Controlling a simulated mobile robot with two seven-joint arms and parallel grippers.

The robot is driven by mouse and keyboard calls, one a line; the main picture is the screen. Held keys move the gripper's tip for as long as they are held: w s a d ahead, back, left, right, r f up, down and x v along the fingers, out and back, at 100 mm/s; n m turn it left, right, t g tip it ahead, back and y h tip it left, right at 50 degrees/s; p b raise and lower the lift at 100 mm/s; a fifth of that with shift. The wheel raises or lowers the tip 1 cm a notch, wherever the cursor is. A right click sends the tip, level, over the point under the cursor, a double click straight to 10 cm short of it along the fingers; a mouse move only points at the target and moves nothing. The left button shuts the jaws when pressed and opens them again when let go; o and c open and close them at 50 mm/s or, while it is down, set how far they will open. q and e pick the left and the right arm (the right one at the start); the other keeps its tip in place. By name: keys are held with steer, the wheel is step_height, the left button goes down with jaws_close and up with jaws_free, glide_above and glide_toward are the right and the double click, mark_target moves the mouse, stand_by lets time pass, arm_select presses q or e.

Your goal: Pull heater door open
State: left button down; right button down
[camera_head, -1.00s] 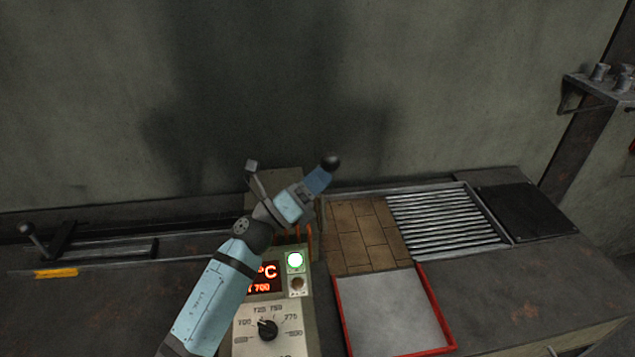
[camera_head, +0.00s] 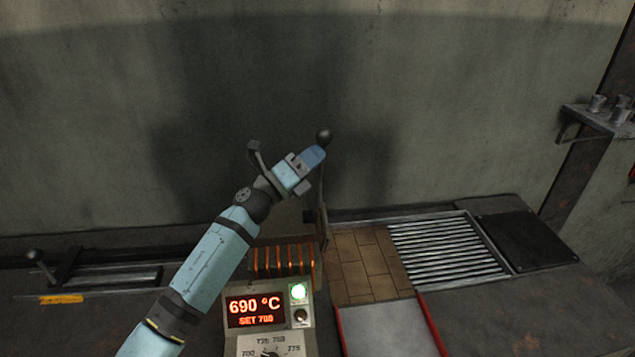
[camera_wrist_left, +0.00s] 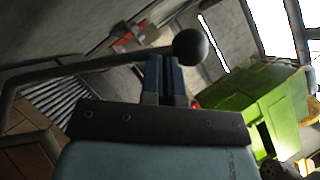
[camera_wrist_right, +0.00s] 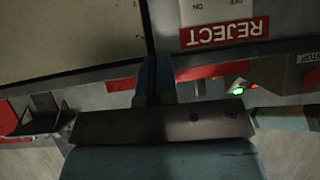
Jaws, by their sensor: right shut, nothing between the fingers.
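The heater (camera_head: 283,262) stands behind its control box in the head view, with glowing orange coils exposed. Its lever (camera_head: 321,190) rises nearly upright at the heater's right side and ends in a dark ball knob (camera_head: 324,135). My left gripper (camera_head: 314,155) is at the lever just below the knob. In the left wrist view its blue fingers (camera_wrist_left: 163,78) are close together, and the lever bar crosses at their tips, with the knob (camera_wrist_left: 190,47) to the right. The bar does not appear clasped between them. My right gripper (camera_wrist_right: 155,78) is shut and empty in the right wrist view.
The control box display (camera_head: 256,308) reads 690 °C. Right of the heater are a brick surface (camera_head: 365,265), a slatted grate (camera_head: 447,250) and a red-rimmed tray (camera_head: 435,330). A REJECT label (camera_wrist_right: 225,31) and panel lie ahead of my right gripper.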

arm_select(q)
steer(key=w+a+r+n+y+b, duration=0.1)
steer(key=w+r, duration=0.1)
steer(key=w, duration=0.6)
steer(key=shift+a+n, duration=0.2)
steer(key=shift+n, duration=0.2)
steer(key=shift+f, duration=0.1)
